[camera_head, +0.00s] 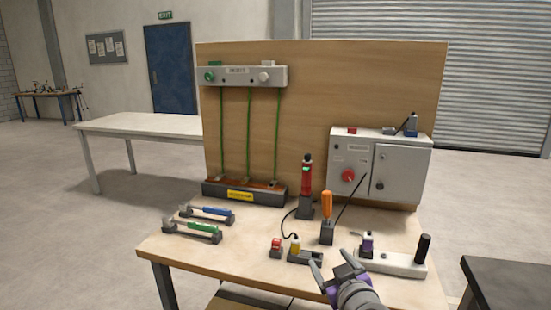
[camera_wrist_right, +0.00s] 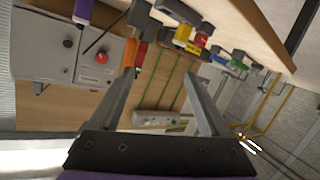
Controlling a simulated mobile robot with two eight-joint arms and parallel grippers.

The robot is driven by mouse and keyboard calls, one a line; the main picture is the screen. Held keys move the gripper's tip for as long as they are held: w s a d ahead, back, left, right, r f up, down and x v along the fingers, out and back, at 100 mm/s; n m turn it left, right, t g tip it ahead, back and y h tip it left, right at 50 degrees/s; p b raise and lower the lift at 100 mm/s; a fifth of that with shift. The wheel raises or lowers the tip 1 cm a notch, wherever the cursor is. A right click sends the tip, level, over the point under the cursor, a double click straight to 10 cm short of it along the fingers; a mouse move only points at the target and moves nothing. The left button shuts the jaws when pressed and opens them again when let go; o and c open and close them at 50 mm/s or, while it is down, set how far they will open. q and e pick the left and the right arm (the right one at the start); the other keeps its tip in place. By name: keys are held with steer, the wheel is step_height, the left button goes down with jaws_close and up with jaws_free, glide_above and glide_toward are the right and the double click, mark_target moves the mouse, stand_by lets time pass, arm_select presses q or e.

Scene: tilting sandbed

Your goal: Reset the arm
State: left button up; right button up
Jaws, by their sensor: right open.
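My right gripper (camera_head: 331,261) is at the front edge of the wooden workbench (camera_head: 205,258), coming in from the bottom. Its two fingers are spread apart and nothing shows between them. In the right wrist view, the open fingers (camera_wrist_right: 161,76) point toward the upright board and its green cables (camera_wrist_right: 172,85). The gripper looks to be above the bench top, apart from the small tools there. My left gripper is in neither view.
Close by are a yellow-topped item in a dark holder (camera_head: 305,257), an orange-handled tool (camera_head: 326,207), a red tool (camera_head: 306,175) and a white block (camera_head: 400,264). A grey control box (camera_head: 400,172) stands behind. Green and blue handled pieces lie left. A dark table (camera_head: 510,285) is right.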

steer(key=s+d+f+m+g, duration=0.1)
steer(key=s+f+g, duration=0.2)
steer(key=s+f, duration=0.55)
steer(key=s+d+f+m+g+h, duration=0.1)
steer(key=s+d+f+m+g, duration=0.15)
steer(key=s+f, duration=0.65)
steer(key=s+d+f+m+g, duration=0.1)
steer(key=s+f+g, duration=0.3)
steer(key=s+f, duration=0.55)
arm_select(q)
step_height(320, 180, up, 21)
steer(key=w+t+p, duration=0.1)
steer(key=p, duration=1.7)
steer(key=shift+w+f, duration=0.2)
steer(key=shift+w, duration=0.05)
arm_select(e)
step_height(320, 180, up, 21)
steer(key=s+d+h, duration=0.1)
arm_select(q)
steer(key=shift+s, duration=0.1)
arm_select(e)
steer(key=shift+s, duration=0.2)
steer(key=shift+w, duration=0.1)
